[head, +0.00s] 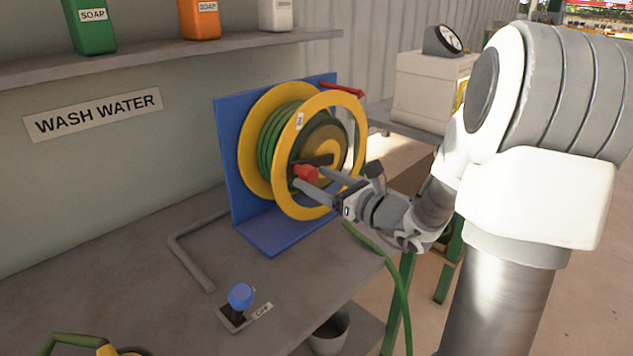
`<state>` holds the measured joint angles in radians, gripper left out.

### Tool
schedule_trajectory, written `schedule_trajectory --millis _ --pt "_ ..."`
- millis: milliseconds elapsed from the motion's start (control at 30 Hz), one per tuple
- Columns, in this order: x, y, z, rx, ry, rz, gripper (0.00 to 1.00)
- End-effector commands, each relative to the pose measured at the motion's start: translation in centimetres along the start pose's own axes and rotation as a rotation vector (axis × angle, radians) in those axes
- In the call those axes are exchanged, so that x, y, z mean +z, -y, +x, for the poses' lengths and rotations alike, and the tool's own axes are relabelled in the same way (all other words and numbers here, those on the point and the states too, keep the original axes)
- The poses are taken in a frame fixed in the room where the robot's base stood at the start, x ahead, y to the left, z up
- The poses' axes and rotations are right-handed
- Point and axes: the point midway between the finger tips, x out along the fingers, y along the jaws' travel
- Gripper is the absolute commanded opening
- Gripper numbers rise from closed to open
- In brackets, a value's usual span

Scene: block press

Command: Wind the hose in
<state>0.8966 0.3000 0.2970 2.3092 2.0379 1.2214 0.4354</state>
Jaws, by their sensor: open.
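The hose reel has yellow flanges (318,207) and stands in a blue bracket (270,232) on the bench. Several turns of green hose (276,142) are wound on its drum. A length of green hose (397,275) hangs past the bench's right edge. The reel's dark crank arm carries a red knob (306,173) on its near face. My gripper (309,177) is open at the red knob, with one finger on its lower side and the other to its upper right. I cannot tell whether the fingers touch it. A red lever (343,89) sits at the bracket's top.
A blue-knobbed switch (240,296) stands at the bench front, beside a bent grey bar (190,262). A yellow fitting with green hose (75,341) is at the bottom left. A bucket (330,333) stands below. A shelf (150,57) of bottles runs above. A scale (430,80) stands behind.

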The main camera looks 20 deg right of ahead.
Motion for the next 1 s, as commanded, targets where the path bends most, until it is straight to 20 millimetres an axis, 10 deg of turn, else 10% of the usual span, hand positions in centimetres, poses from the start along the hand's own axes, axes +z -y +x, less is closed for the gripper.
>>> schedule_trajectory --millis 333,767,1000 --pt "0.04 0.0 0.51 0.0 0.001 0.001 0.76" --pt "0.02 0.0 0.48 0.0 0.0 0.0 0.01" --pt "0.01 0.0 0.47 0.0 0.0 0.0 0.0"
